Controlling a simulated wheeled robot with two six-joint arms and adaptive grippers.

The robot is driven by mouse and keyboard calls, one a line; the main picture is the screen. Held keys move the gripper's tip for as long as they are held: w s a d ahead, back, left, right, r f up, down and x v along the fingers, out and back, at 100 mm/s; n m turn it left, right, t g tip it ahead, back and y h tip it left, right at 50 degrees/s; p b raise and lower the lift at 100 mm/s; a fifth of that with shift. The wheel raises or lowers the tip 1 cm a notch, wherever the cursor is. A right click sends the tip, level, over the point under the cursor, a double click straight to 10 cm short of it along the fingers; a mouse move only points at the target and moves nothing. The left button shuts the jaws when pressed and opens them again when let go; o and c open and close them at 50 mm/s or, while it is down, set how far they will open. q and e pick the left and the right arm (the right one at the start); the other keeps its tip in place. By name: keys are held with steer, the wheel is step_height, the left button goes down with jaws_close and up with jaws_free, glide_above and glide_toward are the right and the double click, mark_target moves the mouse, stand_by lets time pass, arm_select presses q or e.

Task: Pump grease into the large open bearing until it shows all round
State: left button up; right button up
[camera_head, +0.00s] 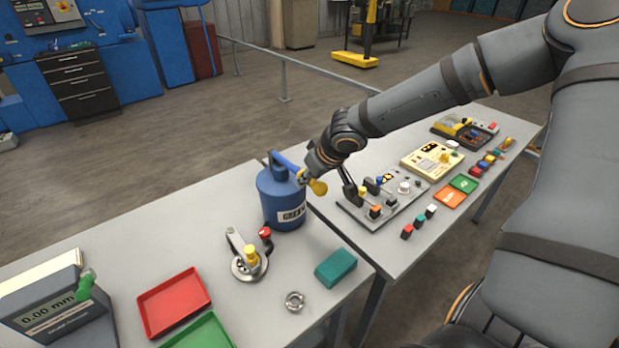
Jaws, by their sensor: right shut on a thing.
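A blue grease canister (281,202) with a white label stands upright at the right rear of the near table. A blue lever (286,162) with a yellow knob (318,188) sits at its top. My right gripper (306,176) is shut at the lever's end beside the knob; the fingers are small here and partly hidden. A round metal fixture (247,267) with a yellow knob and a red-topped part stands in front of the canister. A small metal ring (294,301) lies near the front edge. I cannot tell which part is the large open bearing, nor see grease. My left gripper is out of view.
A red tray (174,302), a green tray (201,334), a green block (335,267) and a gauge box reading 0.00 mm (53,310) share the near table. The adjoining table holds a grey control panel (365,212), a cream panel (429,160) and small coloured blocks.

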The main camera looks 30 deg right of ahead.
steer(key=shift+f+b, duration=0.9)
steer(key=shift+f, duration=0.3)
steer(key=r+p, duration=0.4)
steer(key=p, duration=0.1)
steer(key=shift+w+r, duration=0.2)
steer(key=shift+r, duration=0.2)
steer(key=o, duration=1)
steer(key=shift+s, duration=0.15)
steer(key=shift+c, duration=0.2)
step_height(320, 180, up, 7)
steer(key=p, duration=0.7)
steer(key=shift+r, duration=0.1)
